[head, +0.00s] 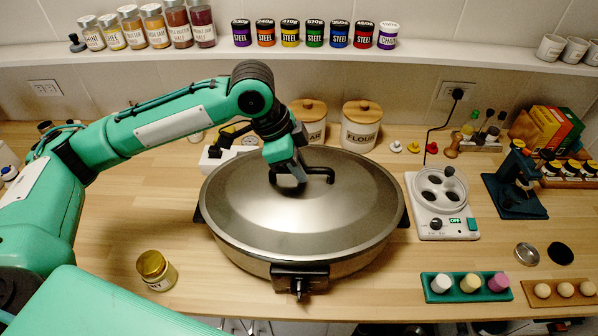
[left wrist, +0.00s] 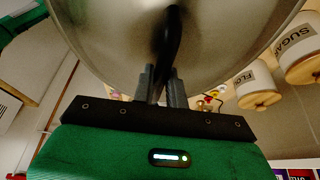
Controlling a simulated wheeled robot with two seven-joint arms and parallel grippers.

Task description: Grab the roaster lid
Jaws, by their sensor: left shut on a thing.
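The roaster lid (head: 300,220) is a large round silver metal dome with a black bar handle (head: 322,172) on top. It sits on the roaster (head: 301,276), and I cannot tell any gap at the rim. My left gripper (head: 290,178) reaches down from above and is shut on the lid handle. In the left wrist view, the two dark fingers (left wrist: 165,88) close on the black handle (left wrist: 172,45), with the lid's underlying metal dome (left wrist: 115,40) filling the top. My right gripper is not in view.
Canisters marked flour (head: 361,127) and sugar (head: 309,122) stand behind the roaster. A white egg cooker (head: 441,207) is close on its right. A shelf (head: 330,52) with jars and tins runs above. The counter left of the roaster is mostly clear.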

